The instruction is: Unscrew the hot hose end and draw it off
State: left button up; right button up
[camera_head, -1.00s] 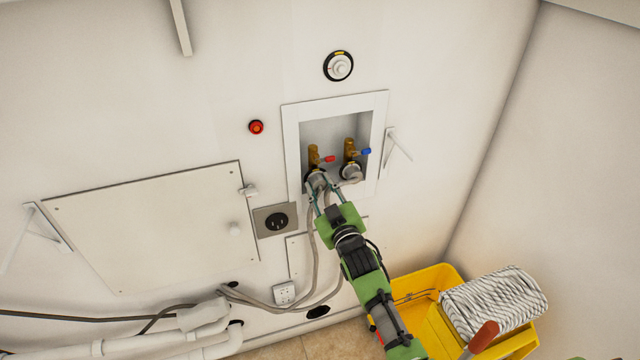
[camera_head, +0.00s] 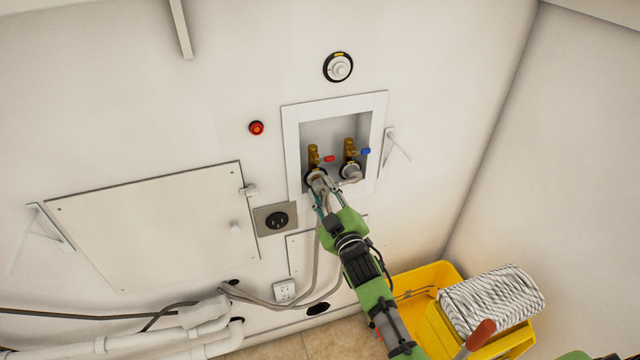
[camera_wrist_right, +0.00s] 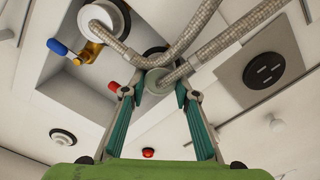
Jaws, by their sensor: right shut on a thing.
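The hot hose end (camera_head: 316,175) is a pale collar under the brass valve with the red handle (camera_head: 329,159), inside the recessed wall box. My right gripper (camera_head: 317,184) reaches up to it from below and is shut on it; in the right wrist view the fingers (camera_wrist_right: 155,88) stand on either side of the hot hose end (camera_wrist_right: 157,78). A grey braided hose (camera_wrist_right: 210,65) runs off from it to the upper right. The cold hose end (camera_head: 351,173) sits beside it under the blue handle (camera_head: 366,151). My left gripper is not in view.
The wall box frame (camera_head: 292,140) surrounds the valves closely. A black outlet (camera_head: 276,221) and a hatch panel (camera_head: 150,225) are to the left. A yellow mop bucket (camera_head: 440,275) with a mop head (camera_head: 490,300) stands at lower right.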

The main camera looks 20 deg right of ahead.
jog(key=shift+s+r+p, duration=0.1)
jog(key=shift+s+p, duration=0.75)
jog(key=shift+s, duration=0.95)
